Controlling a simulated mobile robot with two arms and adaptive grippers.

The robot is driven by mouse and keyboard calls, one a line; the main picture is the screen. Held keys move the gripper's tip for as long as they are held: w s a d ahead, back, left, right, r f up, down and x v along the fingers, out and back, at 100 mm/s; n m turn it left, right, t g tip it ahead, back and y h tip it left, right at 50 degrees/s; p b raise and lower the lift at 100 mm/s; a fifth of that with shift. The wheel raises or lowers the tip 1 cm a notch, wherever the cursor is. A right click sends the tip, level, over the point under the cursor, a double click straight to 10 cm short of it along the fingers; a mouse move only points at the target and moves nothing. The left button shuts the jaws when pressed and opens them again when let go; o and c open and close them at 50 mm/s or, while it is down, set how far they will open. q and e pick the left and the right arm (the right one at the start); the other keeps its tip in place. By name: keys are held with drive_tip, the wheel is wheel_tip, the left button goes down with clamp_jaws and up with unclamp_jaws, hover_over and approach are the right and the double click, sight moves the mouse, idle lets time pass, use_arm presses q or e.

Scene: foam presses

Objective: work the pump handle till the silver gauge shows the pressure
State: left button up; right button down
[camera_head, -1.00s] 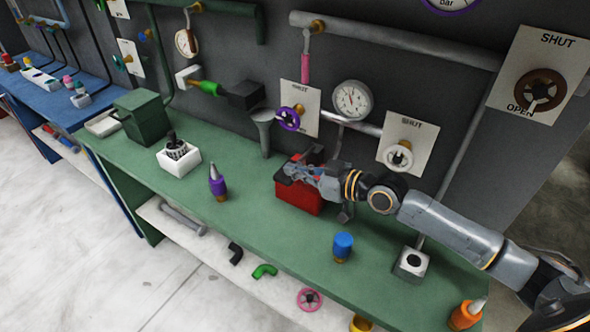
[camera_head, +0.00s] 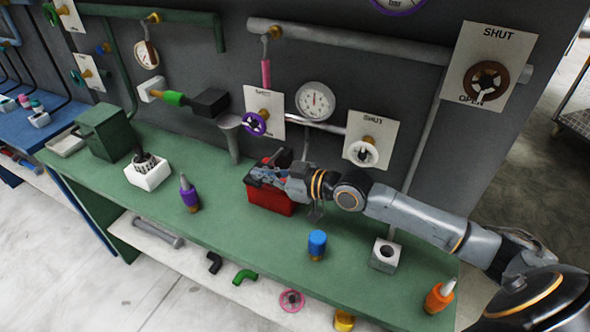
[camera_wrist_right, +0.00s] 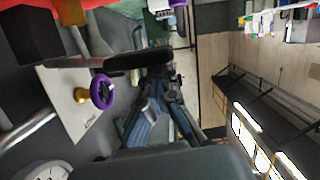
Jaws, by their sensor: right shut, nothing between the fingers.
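The silver gauge (camera_head: 316,102), with a white face, is on the pipework behind the bench; its needle points roughly upward, but the exact reading is too small to tell. Its rim shows at the lower left of the right wrist view (camera_wrist_right: 42,171). A red box-shaped unit (camera_head: 268,198), apparently the pump, stands on the green bench below the gauge. My right gripper (camera_head: 258,174) is shut and empty over its top front. A dark bar (camera_wrist_right: 138,59), perhaps the pump handle, crosses in front of the fingers in the wrist view; whether they touch cannot be told. My left gripper is out of view.
A purple handwheel (camera_head: 253,124) and a white handwheel (camera_head: 362,153) are near the gauge. A blue-capped part (camera_head: 317,243) and a grey block (camera_head: 385,254) stand on the bench (camera_head: 225,225) near my arm. The bench front between the purple and blue parts is clear.

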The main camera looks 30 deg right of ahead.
use_arm(q)
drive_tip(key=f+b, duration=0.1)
drive_tip(key=b, duration=0.2)
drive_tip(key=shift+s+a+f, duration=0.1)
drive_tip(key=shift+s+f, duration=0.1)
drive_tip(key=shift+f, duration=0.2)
use_arm(e)
drive_tip(key=r+v, duration=0.1)
drive_tip(key=v, duration=0.9)
drive_tip(key=shift+s+a, duration=0.25)
drive_tip(key=shift+a, duration=0.05)
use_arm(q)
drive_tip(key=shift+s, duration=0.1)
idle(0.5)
